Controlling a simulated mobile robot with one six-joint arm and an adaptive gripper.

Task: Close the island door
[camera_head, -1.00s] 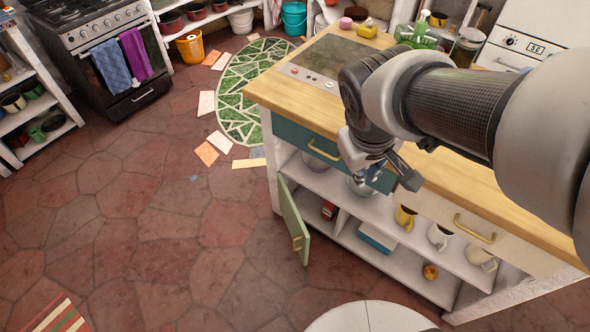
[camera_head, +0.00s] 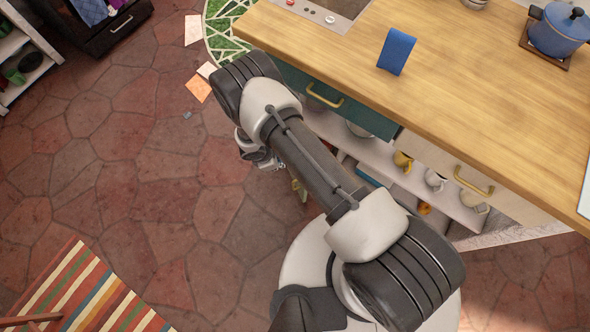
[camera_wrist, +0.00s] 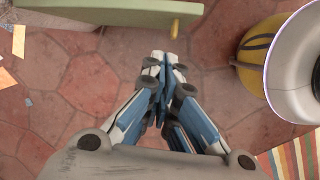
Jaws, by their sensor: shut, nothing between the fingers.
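The island door is a green panel that stands swung open at the island's left end. In the wrist view the door (camera_wrist: 105,13) crosses the top of the picture, with its yellow handle (camera_wrist: 175,28) near the right end. In the head view only a small part of the door (camera_head: 299,190) shows beside my arm, which hides the rest. My gripper (camera_wrist: 166,66) is shut and empty, a little short of the door and handle over the floor. In the head view my gripper (camera_head: 268,161) is partly hidden by my arm.
The island's wooden counter (camera_head: 470,85) holds a blue pot (camera_head: 560,30) and a blue upright block (camera_head: 396,51). Mugs stand on its open shelf below a teal drawer (camera_head: 330,103). A striped rug (camera_head: 90,295) lies at the lower left.

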